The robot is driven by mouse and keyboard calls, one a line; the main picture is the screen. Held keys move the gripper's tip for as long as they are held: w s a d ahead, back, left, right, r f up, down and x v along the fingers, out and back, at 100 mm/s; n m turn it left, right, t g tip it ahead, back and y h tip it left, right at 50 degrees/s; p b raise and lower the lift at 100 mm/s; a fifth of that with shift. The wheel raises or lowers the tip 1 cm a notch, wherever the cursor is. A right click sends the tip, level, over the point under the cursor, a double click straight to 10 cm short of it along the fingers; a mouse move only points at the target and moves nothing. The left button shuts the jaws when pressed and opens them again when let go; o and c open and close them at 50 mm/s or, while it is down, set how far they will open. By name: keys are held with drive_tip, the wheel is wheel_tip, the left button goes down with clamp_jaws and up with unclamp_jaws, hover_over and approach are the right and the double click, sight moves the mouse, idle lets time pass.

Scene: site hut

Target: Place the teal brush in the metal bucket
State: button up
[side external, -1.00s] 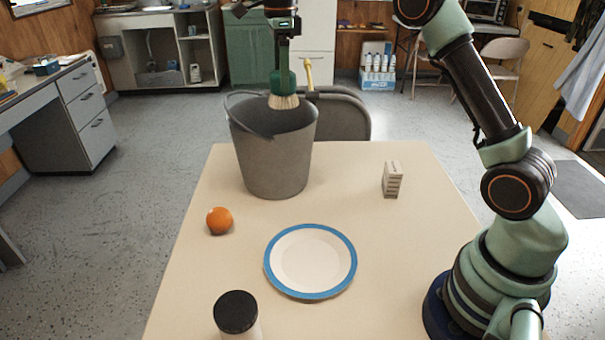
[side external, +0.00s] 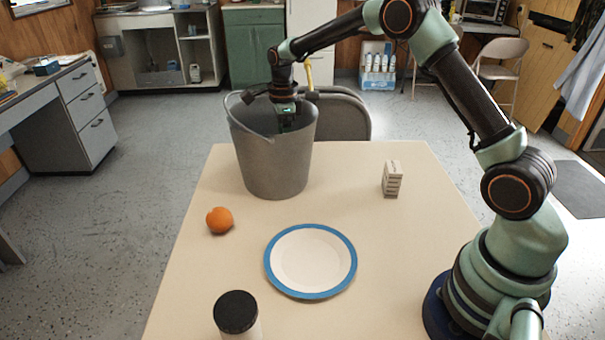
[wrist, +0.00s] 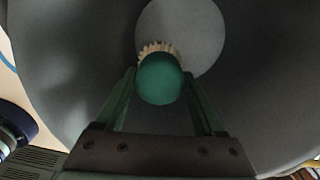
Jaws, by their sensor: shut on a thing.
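The grey metal bucket (side external: 272,165) stands upright at the back left of the table, its handle leaning over the left of the rim. My gripper (side external: 287,126) reaches down into the bucket's mouth, its fingers partly hidden by the near wall. In the wrist view my gripper (wrist: 160,88) is shut on the teal brush (wrist: 160,80). The brush's rounded teal end faces the camera, and its pale bristles point down toward the round bucket floor (wrist: 195,30). The bucket's inner wall surrounds them. The side view hides the brush inside the bucket.
An orange (side external: 219,221), a blue-rimmed plate (side external: 310,260), a small box (side external: 392,180) and a dark-lidded jar (side external: 236,314) stand on the table (side external: 400,240). A folding chair (side external: 345,115) is behind the bucket. The table right of the plate is clear.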

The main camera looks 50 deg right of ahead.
drive_tip(key=shift+f, duration=2.7)
drive_tip(key=shift+f, duration=0.2)
drive_tip(key=o, duration=1.1)
drive_tip(key=shift+r, duration=0.1)
wheel_tip(320, 180, up, 12)
drive_tip(key=shift+r, duration=0.1)
